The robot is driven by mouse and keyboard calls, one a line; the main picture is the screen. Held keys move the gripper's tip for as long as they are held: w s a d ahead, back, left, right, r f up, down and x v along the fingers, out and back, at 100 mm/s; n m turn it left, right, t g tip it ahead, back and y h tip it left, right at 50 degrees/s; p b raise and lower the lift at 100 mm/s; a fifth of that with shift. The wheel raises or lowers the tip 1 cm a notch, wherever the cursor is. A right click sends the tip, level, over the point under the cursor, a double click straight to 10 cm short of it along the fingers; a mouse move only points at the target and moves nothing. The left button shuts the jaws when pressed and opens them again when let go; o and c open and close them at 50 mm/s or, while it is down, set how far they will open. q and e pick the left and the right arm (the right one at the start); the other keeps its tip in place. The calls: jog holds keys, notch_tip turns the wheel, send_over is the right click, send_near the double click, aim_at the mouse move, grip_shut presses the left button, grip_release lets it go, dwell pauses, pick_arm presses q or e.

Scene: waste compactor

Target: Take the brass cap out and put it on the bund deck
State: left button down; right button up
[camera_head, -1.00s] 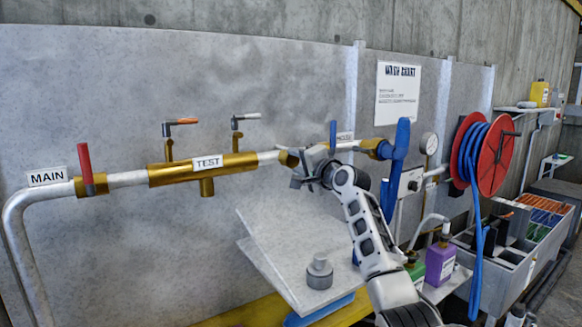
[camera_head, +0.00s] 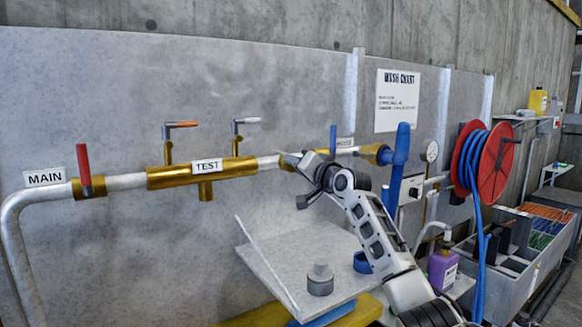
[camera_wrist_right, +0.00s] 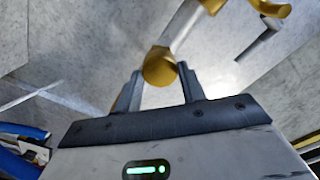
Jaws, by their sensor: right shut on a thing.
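My right gripper (camera_head: 287,160) is at the pipe run on the grey wall panel, right of the TEST label (camera_head: 207,166). In the right wrist view, its two fingers (camera_wrist_right: 162,88) are shut on a round brass cap (camera_wrist_right: 158,70). The cap is in line with a silver pipe (camera_wrist_right: 185,28); I cannot tell whether it is still seated there. In the head view the gripper partly hides this brass part. A grey deck (camera_head: 262,275), probably the bund deck, lies below with a grey stepped cylinder (camera_head: 320,281) on it. My left gripper is not in view.
A blue ring (camera_head: 362,262) is on the deck's right part, beside my right arm. Red (camera_head: 84,168) and blue (camera_head: 400,143) valve handles stick out from the pipe. A hose reel (camera_head: 490,160) and purple jug (camera_head: 441,267) are at right. The deck's middle has free room.

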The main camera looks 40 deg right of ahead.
jog(key=shift+s+d+n+b, duration=0.1)
jog(key=shift+n+b, duration=0.2)
jog(key=shift+n, duration=0.7)
jog(key=n, duration=0.3)
jog(key=shift+r, duration=0.15)
jog(key=o, duration=1.2)
jog(key=shift+c, duration=0.2)
jog(key=shift+c, duration=0.4)
